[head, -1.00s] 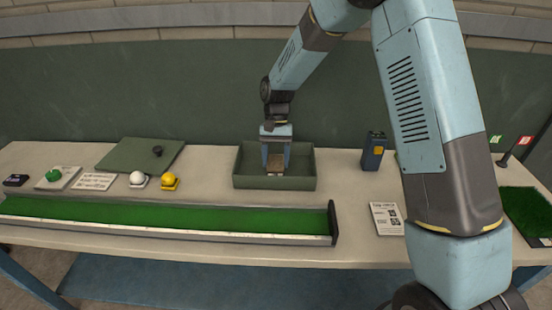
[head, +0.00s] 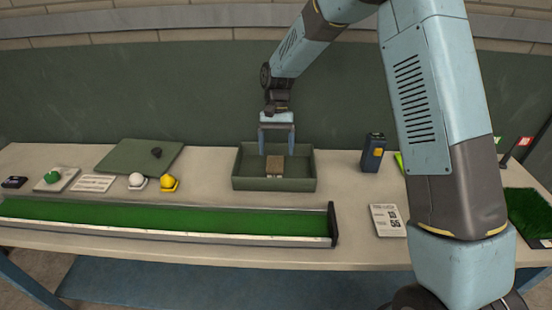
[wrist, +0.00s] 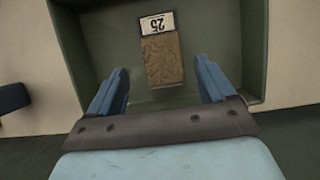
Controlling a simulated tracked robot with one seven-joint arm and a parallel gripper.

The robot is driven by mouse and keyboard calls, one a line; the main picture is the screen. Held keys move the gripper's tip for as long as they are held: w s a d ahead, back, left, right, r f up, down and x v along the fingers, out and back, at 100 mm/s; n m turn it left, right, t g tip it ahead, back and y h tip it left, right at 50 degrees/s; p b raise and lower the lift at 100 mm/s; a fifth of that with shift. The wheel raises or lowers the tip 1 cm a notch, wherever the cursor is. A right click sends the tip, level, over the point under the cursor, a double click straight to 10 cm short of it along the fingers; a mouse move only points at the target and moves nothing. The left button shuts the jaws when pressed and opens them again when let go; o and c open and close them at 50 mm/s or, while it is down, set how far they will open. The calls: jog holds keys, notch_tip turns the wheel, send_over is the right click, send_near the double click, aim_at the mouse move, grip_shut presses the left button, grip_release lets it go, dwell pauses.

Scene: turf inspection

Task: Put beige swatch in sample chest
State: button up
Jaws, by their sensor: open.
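The beige swatch (head: 275,165) lies inside the sample chest (head: 246,184), an open dark green box at the middle of the table. In the wrist view the swatch (wrist: 163,62) is a tan, textured strip with a white label marked 25 at one end, flat on the floor of the chest (wrist: 110,55). My gripper (head: 276,153) is above the chest, near its back side. Its fingers are spread wide and nothing is between them. In the wrist view the fingers (wrist: 162,90) stand on either side of the near end of the swatch, apart from it.
A green lid-like panel (head: 128,156) with a dark knob lies to the left. White (head: 136,179) and yellow (head: 169,183) balls sit near the long green turf channel (head: 150,217). A blue device (head: 373,152) and a printed card (head: 387,220) are to the right.

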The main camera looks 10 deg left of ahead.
jog(key=v, duration=0.8)
jog(key=s+d+r+t+y, duration=0.1)
jog(key=s+d+r+t, duration=0.3)
jog(key=d+r, duration=0.45)
jog(key=s+d+r+t, duration=0.1)
jog(key=s+d+r, duration=0.55)
jog(key=d, duration=0.25)
jog(key=s+d+r+t, duration=0.1)
jog(key=s+d+t, duration=0.1)
jog(key=s+d, duration=0.4)
jog(key=s+d+r+t, duration=0.1)
jog(key=s+d+t, duration=0.2)
jog(key=s+d, duration=0.4)
jog(key=s, duration=0.5)
jog(key=shift+m+h, duration=0.3)
